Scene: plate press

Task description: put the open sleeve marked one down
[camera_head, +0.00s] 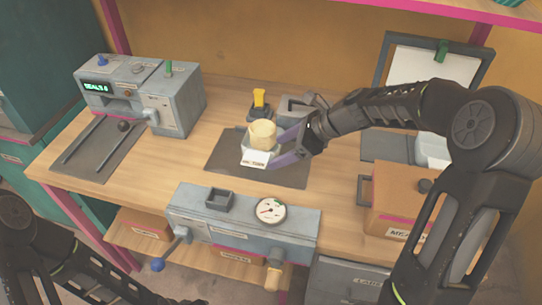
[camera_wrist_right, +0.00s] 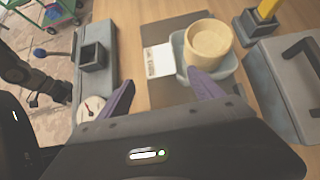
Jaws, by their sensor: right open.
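A cream round cup-like piece (camera_head: 263,134) sits in a pale blue-grey square holder on the dark mat (camera_head: 223,165). A white label card (camera_head: 254,158) lies at the holder's front; its print is too small to read surely. The holder (camera_wrist_right: 231,65) also shows in the right wrist view, with the cream piece (camera_wrist_right: 208,42) in it. My right gripper (camera_head: 281,147) is open beside the holder, its purple fingers apart. One finger overlaps the holder's edge in the wrist view; contact is unclear. I cannot make out a sleeve marked one. My left gripper is out of view.
A grey press with a gauge (camera_head: 270,210) stands at the front edge. A grey machine with a lit display (camera_head: 140,95) is at back left. A yellow-handled tool (camera_head: 259,103) and a grey handled box (camera_wrist_right: 290,85) stand behind. A brown box (camera_head: 397,192) is at right.

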